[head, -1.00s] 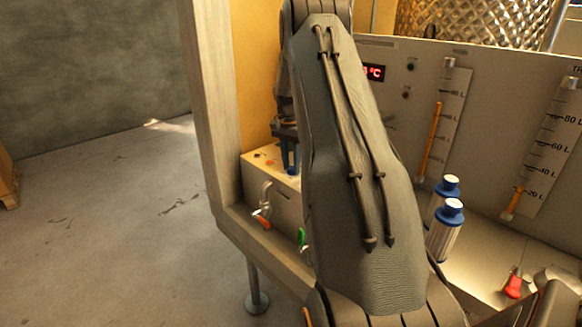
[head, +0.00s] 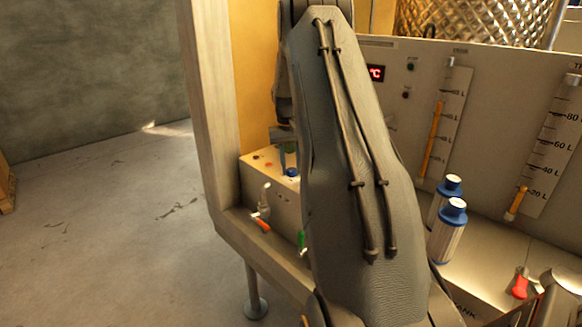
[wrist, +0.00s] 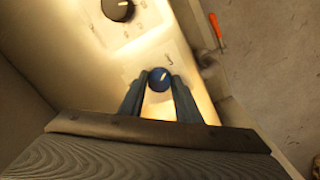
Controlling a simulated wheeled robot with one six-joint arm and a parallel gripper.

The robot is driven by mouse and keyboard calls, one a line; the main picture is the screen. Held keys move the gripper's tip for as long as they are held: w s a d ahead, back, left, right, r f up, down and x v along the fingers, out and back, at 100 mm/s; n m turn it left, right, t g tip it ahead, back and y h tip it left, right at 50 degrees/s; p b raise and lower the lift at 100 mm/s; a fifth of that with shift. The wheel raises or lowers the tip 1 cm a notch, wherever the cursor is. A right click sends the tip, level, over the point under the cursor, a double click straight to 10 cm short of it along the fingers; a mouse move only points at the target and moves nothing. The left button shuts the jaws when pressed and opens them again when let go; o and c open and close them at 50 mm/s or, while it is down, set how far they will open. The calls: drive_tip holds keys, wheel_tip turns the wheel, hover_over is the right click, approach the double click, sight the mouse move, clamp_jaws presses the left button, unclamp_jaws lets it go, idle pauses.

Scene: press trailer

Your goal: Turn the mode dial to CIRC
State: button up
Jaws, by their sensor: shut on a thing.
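My gripper (wrist: 160,84) is shut on a round blue knob (wrist: 159,79), with one finger on each side of it in the wrist view. The knob sits on the pale top of a control box (head: 276,205) at the left end of the bench. It also shows in the head view (head: 292,173), just under my fingers. A black round dial (wrist: 118,9) on a pale plate is at the top of the wrist view, apart from my gripper. I cannot read any dial label, so I cannot tell which knob is the mode dial or where it points.
A tap with an orange-red handle (head: 262,225) and one with a green handle (head: 302,241) stick out at the bench front. Blue-capped cylinders (head: 446,232) stand right of my arm. Tall level gauges (head: 546,150) line the back panel. The floor at left is clear.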

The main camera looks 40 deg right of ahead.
sight(290, 170)
drive_tip(key=shift+n, duration=0.4)
drive_tip(key=o, duration=1.1)
drive_tip(key=shift+c, duration=0.2)
drive_tip(key=shift+a+r+b, duration=0.15)
drive_tip(key=shift+r+b, duration=1.1)
drive_tip(key=shift+r, duration=2.7)
